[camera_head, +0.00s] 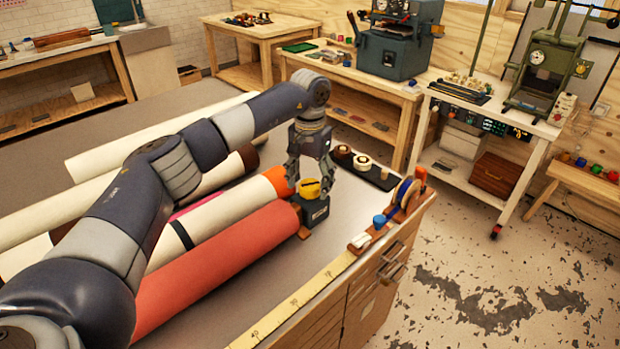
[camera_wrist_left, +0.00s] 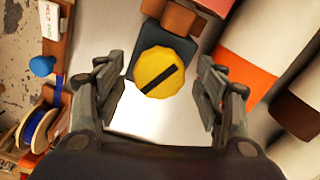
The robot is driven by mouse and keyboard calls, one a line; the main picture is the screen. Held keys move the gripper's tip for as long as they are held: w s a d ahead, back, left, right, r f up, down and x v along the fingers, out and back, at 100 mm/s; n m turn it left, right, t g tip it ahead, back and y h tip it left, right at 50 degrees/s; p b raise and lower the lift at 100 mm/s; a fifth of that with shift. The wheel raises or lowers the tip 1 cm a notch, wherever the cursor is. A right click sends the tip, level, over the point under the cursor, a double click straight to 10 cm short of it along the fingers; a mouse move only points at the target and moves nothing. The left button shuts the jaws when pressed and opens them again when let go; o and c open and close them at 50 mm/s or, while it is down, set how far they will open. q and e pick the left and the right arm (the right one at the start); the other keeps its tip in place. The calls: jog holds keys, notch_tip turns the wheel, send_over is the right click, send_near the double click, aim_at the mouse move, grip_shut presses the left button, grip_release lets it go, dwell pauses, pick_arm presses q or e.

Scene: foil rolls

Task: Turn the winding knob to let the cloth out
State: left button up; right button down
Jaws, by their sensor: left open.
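The winding knob (camera_head: 309,189) is yellow and sits on a dark block at the end of the red-orange cloth roll (camera_head: 222,262). In the left wrist view the knob (camera_wrist_left: 160,72) shows a scalloped edge and a slanting black bar across its face. My left gripper (camera_head: 310,178) is directly above the knob, pointing down. In the left wrist view its fingers (camera_wrist_left: 158,95) stand wide apart on either side of the knob, with gaps to both sides. My right gripper is not in view.
White rolls, one with an orange end (camera_head: 274,182), lie beside the red-orange roll. A blue spool (camera_head: 404,191) and a blue knob (camera_head: 379,221) stand near the table's right edge. A yellow ruler (camera_head: 302,297) runs along the front edge. A dark tray (camera_head: 378,177) with small spools lies behind.

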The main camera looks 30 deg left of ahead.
pick_arm(q)
jog(key=shift+f, duration=0.15)
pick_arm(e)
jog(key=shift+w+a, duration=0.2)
pick_arm(q)
jog(key=shift+c, duration=0.9)
jog(key=c, duration=0.9)
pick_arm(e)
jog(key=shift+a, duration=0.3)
pick_arm(q)
jog(key=shift+n, duration=0.3)
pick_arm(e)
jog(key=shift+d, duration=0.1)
